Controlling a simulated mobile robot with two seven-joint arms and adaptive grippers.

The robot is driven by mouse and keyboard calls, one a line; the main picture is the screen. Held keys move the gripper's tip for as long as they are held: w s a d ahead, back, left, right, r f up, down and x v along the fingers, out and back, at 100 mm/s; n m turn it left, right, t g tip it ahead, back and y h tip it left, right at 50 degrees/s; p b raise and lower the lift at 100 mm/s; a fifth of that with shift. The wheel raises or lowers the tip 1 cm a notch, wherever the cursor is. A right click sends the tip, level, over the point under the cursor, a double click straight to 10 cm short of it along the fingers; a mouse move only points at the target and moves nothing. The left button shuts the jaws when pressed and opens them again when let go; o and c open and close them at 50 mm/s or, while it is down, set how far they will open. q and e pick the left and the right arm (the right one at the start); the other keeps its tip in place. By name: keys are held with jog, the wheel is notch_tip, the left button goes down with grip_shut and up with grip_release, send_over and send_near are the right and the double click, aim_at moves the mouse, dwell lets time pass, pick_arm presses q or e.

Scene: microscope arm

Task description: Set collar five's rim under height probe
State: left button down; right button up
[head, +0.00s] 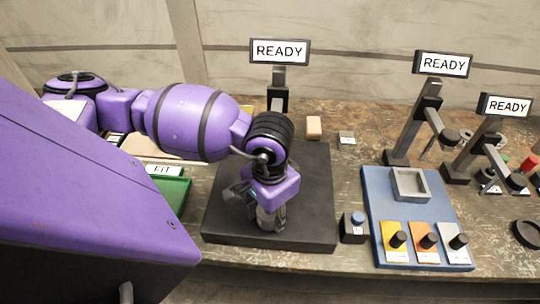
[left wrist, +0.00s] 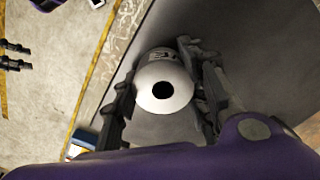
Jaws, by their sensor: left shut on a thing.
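My left gripper (head: 265,205) reaches down over a black plate (head: 312,195) on the bench. It is shut on a pale grey round collar with a dark hole in its top (left wrist: 165,87). In the left wrist view the fingers (left wrist: 160,95) lie on both sides of the collar. A mark shows on the collar's side, but I cannot read it surely. Whether the collar touches the plate is unclear. A post with a READY display (head: 280,51) stands behind the plate. Two more stands carry READY displays, one (head: 443,64) and another (head: 506,105). I cannot tell which is the height probe.
A black box with a blue button (head: 353,228) stands right of the plate. A blue board (head: 380,205) holds a grey square tray (head: 398,195) and several knobs. A beige block (head: 313,127) lies behind the plate. A green tray (head: 176,193) is at left.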

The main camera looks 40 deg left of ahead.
pick_arm(q)
jog(key=shift+f, duration=0.1)
jog(key=c, duration=1.5)
grip_release()
jog(key=shift+f, duration=0.1)
jog(key=o, duration=0.5)
jog(key=shift+c, duration=0.2)
